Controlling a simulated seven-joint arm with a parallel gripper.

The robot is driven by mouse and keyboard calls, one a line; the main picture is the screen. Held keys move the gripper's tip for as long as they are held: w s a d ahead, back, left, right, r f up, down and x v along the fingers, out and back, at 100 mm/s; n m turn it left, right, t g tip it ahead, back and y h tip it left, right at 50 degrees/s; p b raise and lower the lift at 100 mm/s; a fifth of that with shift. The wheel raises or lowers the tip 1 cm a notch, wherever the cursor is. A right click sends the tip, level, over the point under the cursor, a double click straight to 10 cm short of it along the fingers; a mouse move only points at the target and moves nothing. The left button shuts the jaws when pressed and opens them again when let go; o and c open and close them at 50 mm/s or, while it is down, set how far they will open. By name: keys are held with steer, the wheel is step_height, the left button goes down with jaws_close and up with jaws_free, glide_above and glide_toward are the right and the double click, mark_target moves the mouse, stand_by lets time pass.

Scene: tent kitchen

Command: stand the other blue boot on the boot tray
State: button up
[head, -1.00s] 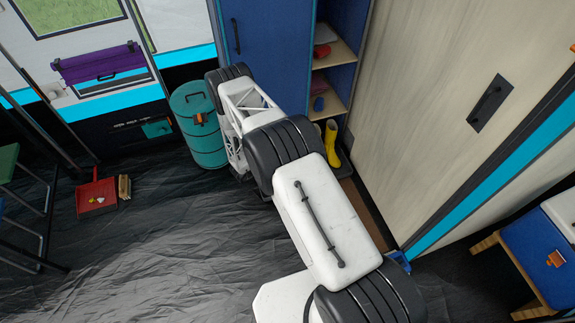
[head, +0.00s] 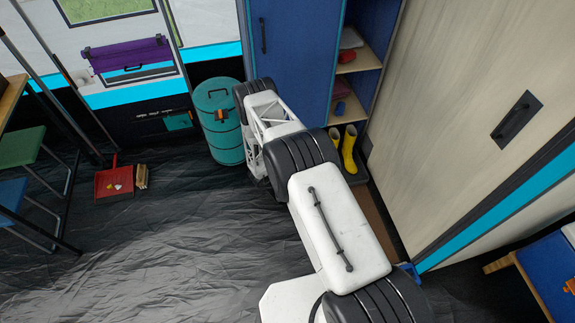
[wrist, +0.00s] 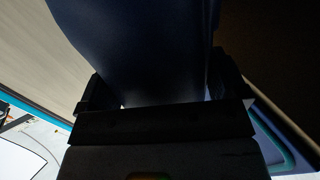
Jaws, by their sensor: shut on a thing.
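A dark blue shape, which I take to be the blue boot (wrist: 140,50), fills the upper middle of the wrist view. My gripper (wrist: 165,92) is shut on it, with a dark finger at each side. The boot's lower end and its tilt cannot be made out. In the head view my arm hides the gripper and the held boot. The dark boot tray (head: 358,174) lies at the foot of the open shelves, partly behind my arm. A pair of yellow boots (head: 349,150) stands upright on it. No blue boot is visible on the part of the tray that shows.
The blue cabinet (head: 290,60) and a teal drum (head: 219,122) stand behind my arm. A pale panel (head: 460,120) bounds the right side. A small blue thing (head: 409,270) lies at its foot. A red dustpan (head: 114,182) is left; the middle floor is clear.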

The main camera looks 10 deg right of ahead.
steer(key=shift+f, duration=2.15)
steer(key=o, duration=1.6)
steer(key=shift+c, duration=0.2)
steer(key=v, duration=1.2)
